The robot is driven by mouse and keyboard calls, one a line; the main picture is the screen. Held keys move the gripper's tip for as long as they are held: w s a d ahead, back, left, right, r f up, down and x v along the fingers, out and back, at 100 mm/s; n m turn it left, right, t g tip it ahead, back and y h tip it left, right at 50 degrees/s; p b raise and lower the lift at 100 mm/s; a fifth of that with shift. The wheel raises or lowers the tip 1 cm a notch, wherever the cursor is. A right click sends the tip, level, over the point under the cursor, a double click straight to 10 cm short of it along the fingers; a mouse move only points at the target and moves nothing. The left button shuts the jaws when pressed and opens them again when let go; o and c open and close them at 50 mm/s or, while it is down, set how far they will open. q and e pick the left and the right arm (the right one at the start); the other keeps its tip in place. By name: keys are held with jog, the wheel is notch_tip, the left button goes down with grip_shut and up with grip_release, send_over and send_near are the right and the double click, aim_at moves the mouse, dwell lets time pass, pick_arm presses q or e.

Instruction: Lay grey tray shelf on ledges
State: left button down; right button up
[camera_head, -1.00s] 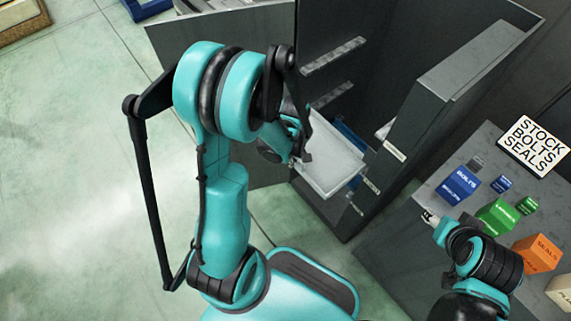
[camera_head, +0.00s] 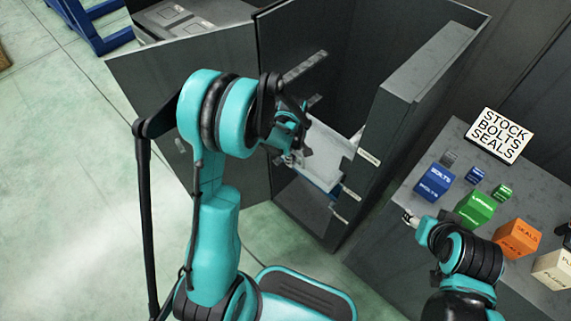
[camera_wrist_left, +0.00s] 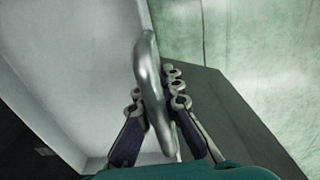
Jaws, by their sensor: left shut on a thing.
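The light grey tray shelf (camera_head: 328,150) is partly inside the dark cabinet (camera_head: 300,212), between its side walls. My left gripper (camera_head: 290,158) is at the tray's near left edge, shut on its shiny metal handle. In the left wrist view the fingers (camera_wrist_left: 160,118) close around this handle (camera_wrist_left: 150,75), with the pale tray surface (camera_wrist_left: 85,60) to the left. Ledges show on the cabinet's inner left wall, one high up (camera_head: 305,68). I cannot tell whether the tray touches any ledge. My right gripper (camera_head: 408,217) hangs by the bench, its jaws too small to read.
The cabinet's open door (camera_head: 180,120) stands to the left of my left arm. A blue item (camera_head: 322,184) shows below the tray. The grey bench (camera_head: 400,195) at right carries blue, green and orange boxes and a stock sign (camera_head: 499,136). Green floor lies open at left.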

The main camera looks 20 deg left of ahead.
aim_at(311, 146)
pick_arm(q)
jog(key=w+d, duration=0.1)
jog(key=w, duration=0.2)
jog(key=w+d, duration=0.1)
jog(key=w, duration=0.2)
jog(key=w+d, duration=0.1)
jog(key=w, duration=0.2)
jog(key=shift+w+d+f, duration=0.15)
jog(key=shift+w+d, duration=0.1)
jog(key=shift+w, duration=0.05)
jog(key=shift+w+d+f, duration=0.1)
jog(key=shift+w, duration=0.1)
jog(key=shift+f, duration=0.6)
jog(key=c, duration=1.1)
grip_release()
jog(key=shift+s, duration=0.1)
jog(key=shift+c, duration=0.2)
jog(key=shift+r, duration=0.15)
